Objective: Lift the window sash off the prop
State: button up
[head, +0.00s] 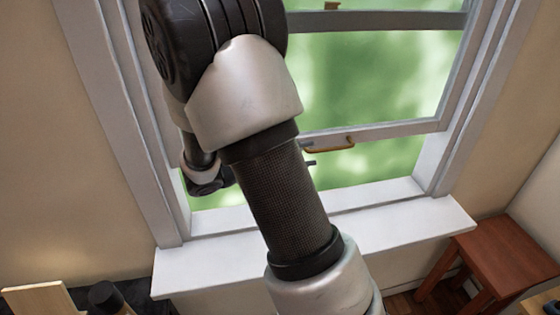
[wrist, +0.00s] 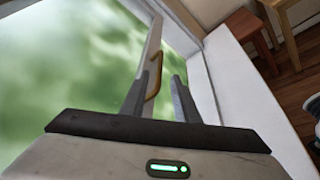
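The window sash (head: 395,131) is raised, with an open gap between its bottom rail and the sill. A brass handle (head: 330,147) sits on the rail, and it also shows in the wrist view (wrist: 154,76). My gripper (head: 309,154) is open. Its two fingertips show just past my arm, by the left end of the handle. In the wrist view my gripper (wrist: 160,76) has one finger on each side of the handle's line, with nothing clamped. I cannot tell whether a finger touches the handle. I cannot make out the prop; my arm covers part of the opening.
The white sill (head: 405,222) runs below the opening. A reddish wooden stool (head: 500,252) stands at the right, below the sill. A light wooden piece (head: 40,300) and a dark surface are at the lower left.

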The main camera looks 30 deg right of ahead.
jog(key=v, duration=0.7)
jog(key=shift+a+b, duration=0.2)
jog(key=shift+b, duration=0.15)
jog(key=shift+r, duration=0.15)
jog(key=s+r+m+g+y, duration=0.15)
jog(key=s+m+y, duration=0.25)
jog(key=s+y, duration=0.5)
jog(key=s+a+r+m+t+y, duration=0.3)
jog(key=s+a+r+t+y, duration=0.2)
jog(key=a, duration=0.5)
jog(key=shift+s+a+r+m+y, duration=0.2)
jog(key=shift+s+a+m+y, duration=0.15)
jog(key=shift+s+y, duration=0.45)
